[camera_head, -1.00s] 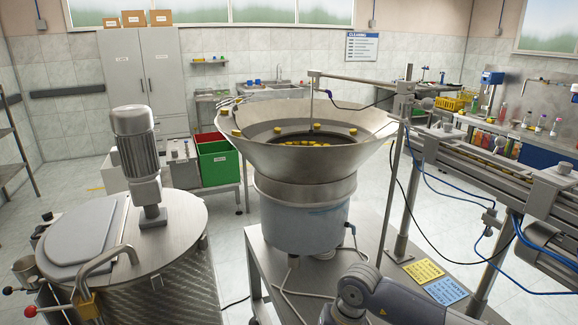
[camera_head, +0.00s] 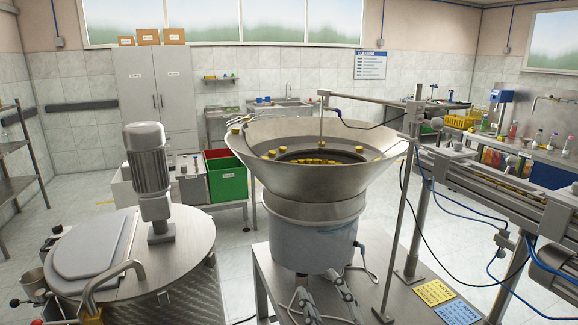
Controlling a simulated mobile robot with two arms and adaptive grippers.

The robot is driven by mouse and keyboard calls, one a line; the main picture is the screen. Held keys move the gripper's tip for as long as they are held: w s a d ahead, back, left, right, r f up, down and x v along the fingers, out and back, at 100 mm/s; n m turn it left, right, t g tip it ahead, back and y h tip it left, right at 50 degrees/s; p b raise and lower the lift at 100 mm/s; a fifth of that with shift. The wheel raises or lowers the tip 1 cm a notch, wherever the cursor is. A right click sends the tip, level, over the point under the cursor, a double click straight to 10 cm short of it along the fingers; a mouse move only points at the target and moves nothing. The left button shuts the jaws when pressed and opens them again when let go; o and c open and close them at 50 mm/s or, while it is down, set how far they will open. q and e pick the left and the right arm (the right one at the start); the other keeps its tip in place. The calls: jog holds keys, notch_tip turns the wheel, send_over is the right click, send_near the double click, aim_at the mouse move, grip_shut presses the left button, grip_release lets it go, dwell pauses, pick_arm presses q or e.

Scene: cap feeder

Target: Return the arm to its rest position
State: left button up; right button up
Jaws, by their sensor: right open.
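My right gripper (camera_head: 320,285) shows at the bottom middle of the head view, in front of the feeder's blue-grey base. Its two dark grey fingers are apart and nothing is between them. The rest of my right arm is below the picture's edge. My left gripper is not in view. The steel cap feeder bowl (camera_head: 318,180) stands on a metal table (camera_head: 385,312). Several yellow caps (camera_head: 318,161) lie inside the bowl and on its sloped wall.
A steel tank (camera_head: 190,245) with a motor (camera_head: 148,170) stands at the left. A conveyor rail (camera_head: 490,185) and its post (camera_head: 413,180) stand at the right. Green (camera_head: 228,180) and red bins are behind the bowl. Blue and yellow notes (camera_head: 435,292) lie on the table's right side.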

jog(key=s+d+f+m+g+h, duration=0.25)
jog(key=d+f+m+h, duration=0.35)
jog(key=d+f, duration=0.35)
jog(key=s+d+f+m+g, duration=0.1)
jog(key=s+d+f+g, duration=0.1)
jog(key=s+f+g, duration=0.8)
jog(key=s+d+f+m+g, duration=0.1)
jog(key=s+d+f+g, duration=0.2)
jog(key=s+f, duration=0.8)
jog(key=s+f+g+b, duration=0.1)
jog(key=s+f, duration=0.2)
jog(key=f, duration=0.9)
jog(key=s+f+g, duration=0.1)
jog(key=s+f, duration=0.1)
jog(key=f, duration=1)
jog(key=s+d+f+b, duration=0.1)
jog(key=s+d+f, duration=0.1)
jog(key=s+f, duration=1.5)
jog(key=shift+d+f+g+h, duration=0.2)
jog(key=shift+f+g+h, duration=0.15)
jog(key=shift+g+h, duration=0.1)
